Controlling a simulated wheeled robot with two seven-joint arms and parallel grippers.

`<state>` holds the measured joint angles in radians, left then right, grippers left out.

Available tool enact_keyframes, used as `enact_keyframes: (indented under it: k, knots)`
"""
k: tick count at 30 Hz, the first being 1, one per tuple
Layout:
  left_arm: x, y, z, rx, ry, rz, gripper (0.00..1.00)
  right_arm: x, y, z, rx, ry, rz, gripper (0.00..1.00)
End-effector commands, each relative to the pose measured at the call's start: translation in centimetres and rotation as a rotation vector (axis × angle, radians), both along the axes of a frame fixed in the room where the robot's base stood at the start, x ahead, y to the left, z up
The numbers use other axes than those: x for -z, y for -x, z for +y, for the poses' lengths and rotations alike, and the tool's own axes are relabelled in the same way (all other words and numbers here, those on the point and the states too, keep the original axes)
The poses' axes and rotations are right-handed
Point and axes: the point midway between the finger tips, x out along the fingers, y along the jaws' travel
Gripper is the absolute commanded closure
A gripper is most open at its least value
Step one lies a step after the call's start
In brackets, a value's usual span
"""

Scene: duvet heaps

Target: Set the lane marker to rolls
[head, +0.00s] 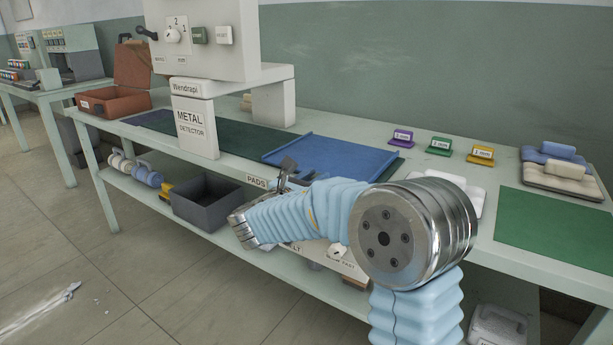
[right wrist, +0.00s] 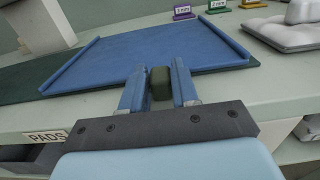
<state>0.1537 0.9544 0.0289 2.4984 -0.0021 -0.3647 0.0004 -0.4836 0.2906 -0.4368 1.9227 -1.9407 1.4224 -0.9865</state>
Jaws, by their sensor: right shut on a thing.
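My right gripper (head: 288,172) reaches over the table's front edge, close to the PADS label (head: 257,182). In the right wrist view its two blue fingers (right wrist: 158,88) are shut on a small dark olive block (right wrist: 160,82). I cannot tell whether this block is the lane marker, or whether it is fixed to the table. The PADS label also shows in the right wrist view (right wrist: 46,137), left of the gripper. No rolls label is visible; my right arm hides part of the front edge. My left gripper is not in view.
A blue tray (head: 335,152) lies just beyond the gripper, beside the metal detector (head: 192,125). Purple (head: 401,137), green (head: 440,146) and yellow (head: 481,155) tags stand behind. A dark grey bin (head: 206,202) is on the lower shelf. A green mat (head: 555,230) lies right.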

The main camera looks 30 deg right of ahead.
Motion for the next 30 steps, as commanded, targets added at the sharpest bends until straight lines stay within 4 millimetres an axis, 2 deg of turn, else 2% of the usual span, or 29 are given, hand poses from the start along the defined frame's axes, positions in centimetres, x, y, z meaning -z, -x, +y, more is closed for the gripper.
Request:
enact_keyframes:
  k: [12,13,16,17,26,30]
  knots:
    - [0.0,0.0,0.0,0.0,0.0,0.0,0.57,0.2,0.3,-0.1,0.006,-0.001,0.004,1.0]
    - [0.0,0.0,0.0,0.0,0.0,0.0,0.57,0.2,0.4,-0.2,0.006,-0.001,0.004,0.66]
    - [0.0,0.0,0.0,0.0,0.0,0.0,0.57,0.2,0.3,-0.1,0.005,-0.001,0.004,0.51]
    - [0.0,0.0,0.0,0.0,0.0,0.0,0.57,0.1,0.3,-0.1,0.005,-0.001,0.004,0.49]
    - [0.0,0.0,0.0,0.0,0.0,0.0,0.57,0.1,0.3,0.1,0.001,0.0,0.001,0.49]
    - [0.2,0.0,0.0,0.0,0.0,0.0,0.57,0.1,0.8,1.6,-0.002,-0.001,0.0,0.49]
